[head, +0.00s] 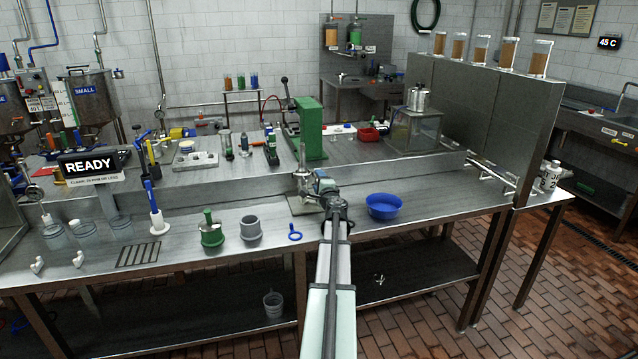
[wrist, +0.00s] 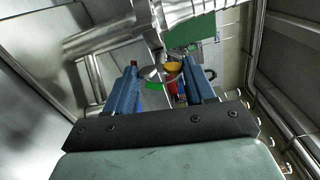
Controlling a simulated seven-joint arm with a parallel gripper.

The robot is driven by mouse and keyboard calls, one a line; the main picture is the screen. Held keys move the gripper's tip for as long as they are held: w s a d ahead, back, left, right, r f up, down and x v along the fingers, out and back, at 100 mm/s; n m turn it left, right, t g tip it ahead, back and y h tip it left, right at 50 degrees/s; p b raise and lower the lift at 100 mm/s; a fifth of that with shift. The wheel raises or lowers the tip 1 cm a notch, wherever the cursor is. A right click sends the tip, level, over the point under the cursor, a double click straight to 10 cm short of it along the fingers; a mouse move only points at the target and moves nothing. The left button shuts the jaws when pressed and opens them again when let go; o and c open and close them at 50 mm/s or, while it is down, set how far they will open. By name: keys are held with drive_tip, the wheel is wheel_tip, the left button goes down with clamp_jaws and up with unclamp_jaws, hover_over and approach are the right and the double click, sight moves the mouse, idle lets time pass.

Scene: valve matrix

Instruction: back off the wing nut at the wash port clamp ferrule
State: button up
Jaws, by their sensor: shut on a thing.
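My gripper (head: 322,186) is at the steel pipe fitting (head: 302,172) that stands on a mat at the middle of the bench. In the wrist view my gripper's two blue fingers (wrist: 163,80) are on either side of a small metal piece, the wing nut (wrist: 150,73), and are shut on it. Steel pipework (wrist: 110,42) of the fitting crosses just beyond the fingertips. The clamp ferrule itself is hard to make out, partly hidden by the fingers and pipe. In the head view the wing nut is hidden by my gripper and arm.
A blue bowl (head: 383,206) stands right of my arm. A blue ring tool (head: 294,233), a grey cup (head: 251,228) and a green-based pot (head: 211,230) stand to the left. A green press (head: 309,128) rises behind the fitting. Bare bench lies right of the bowl.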

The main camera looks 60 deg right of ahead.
drive_tip(key=shift+n, duration=0.3)
drive_tip(key=o, duration=0.8)
drive_tip(key=shift+c, duration=0.2)
drive_tip(key=shift+s+a, duration=0.1)
drive_tip(key=v, duration=1.3)
drive_tip(key=shift+s+a, duration=0.2)
